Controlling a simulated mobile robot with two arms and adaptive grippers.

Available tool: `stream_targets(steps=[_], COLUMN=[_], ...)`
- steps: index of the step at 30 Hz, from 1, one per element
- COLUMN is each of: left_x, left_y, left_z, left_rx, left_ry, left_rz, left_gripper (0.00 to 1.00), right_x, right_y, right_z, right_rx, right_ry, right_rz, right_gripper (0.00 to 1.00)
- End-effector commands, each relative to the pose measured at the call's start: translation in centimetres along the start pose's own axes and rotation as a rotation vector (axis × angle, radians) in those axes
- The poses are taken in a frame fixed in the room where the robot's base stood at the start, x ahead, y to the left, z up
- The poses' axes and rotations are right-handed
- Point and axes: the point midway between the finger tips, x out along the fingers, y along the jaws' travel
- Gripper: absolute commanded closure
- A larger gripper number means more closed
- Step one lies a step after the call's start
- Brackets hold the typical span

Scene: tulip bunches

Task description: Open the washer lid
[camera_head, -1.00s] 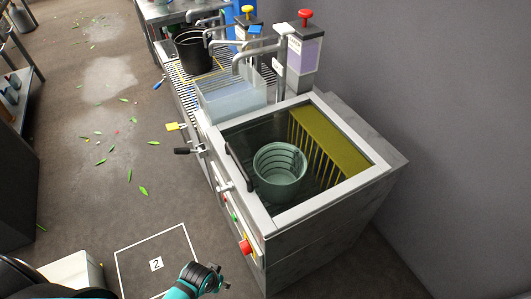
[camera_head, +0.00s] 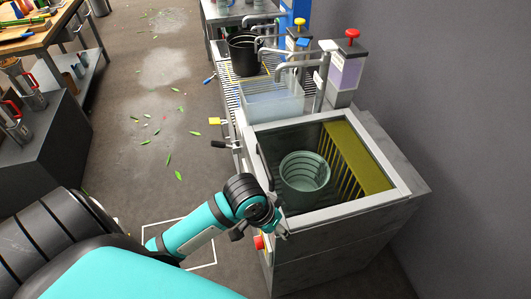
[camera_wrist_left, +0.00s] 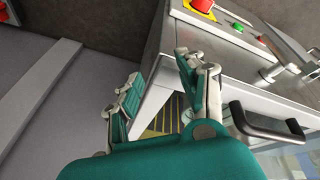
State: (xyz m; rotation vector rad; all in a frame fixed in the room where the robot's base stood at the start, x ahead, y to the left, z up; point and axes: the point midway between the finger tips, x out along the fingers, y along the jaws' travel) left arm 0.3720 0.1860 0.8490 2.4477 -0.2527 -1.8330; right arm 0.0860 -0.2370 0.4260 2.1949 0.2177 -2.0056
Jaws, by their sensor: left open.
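The washer (camera_head: 335,240) is a grey metal cabinet with a shut, glass-topped lid (camera_head: 345,205) in a pale frame. A dark bar handle (camera_head: 263,168) runs along the lid's left edge; it also shows black in the left wrist view (camera_wrist_left: 268,130). A greenish bucket (camera_head: 305,172) shows through the glass. My left gripper (camera_head: 272,222) is at the washer's near left corner, open and empty. In the left wrist view its fingers (camera_wrist_left: 158,70) are spread, with the handle to their right, apart from them. My right gripper is not in view.
A red button (camera_head: 259,242) is on the washer's front, near my left gripper. A water basin (camera_head: 270,103), a black bucket (camera_head: 243,55) and dispensers (camera_head: 347,68) stand behind the washer. A wall bounds the right. The floor on the left is open, with scattered leaves.

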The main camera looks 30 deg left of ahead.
Motion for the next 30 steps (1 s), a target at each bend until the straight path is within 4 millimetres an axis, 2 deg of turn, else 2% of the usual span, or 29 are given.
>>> stream_targets(steps=[5, 8, 12, 16, 18, 22, 26, 30], left_x=[-0.8, -2.5, -6.8, -12.2, -14.6, -17.4, -17.6, -15.7], left_y=[-1.8, -4.2, -8.8, -12.8, -14.3, -15.8, -16.1, -16.1], left_z=[-4.1, -7.7, -12.8, -16.4, -17.5, -18.5, -18.6, -18.2], left_rx=[-0.081, -0.189, -0.426, -0.672, -0.782, -0.906, -0.941, -0.939], left_ry=[-0.027, -0.054, -0.089, -0.098, -0.1, -0.102, -0.107, -0.11], left_rz=[-0.007, -0.032, -0.082, -0.109, -0.112, -0.105, -0.102, -0.102], left_gripper=[0.6, 0.6, 0.6, 0.6, 0.6, 0.6, 0.6, 0.6], right_x=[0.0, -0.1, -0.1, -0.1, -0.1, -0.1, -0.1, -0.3], right_y=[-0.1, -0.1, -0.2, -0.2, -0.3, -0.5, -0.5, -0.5], right_z=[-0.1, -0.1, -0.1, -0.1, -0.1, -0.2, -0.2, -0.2], right_rx=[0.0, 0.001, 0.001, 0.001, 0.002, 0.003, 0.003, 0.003], right_ry=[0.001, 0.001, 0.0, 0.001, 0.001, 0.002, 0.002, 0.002], right_rz=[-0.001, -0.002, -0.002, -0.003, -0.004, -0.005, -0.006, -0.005], right_gripper=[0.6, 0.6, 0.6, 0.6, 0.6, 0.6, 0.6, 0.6])
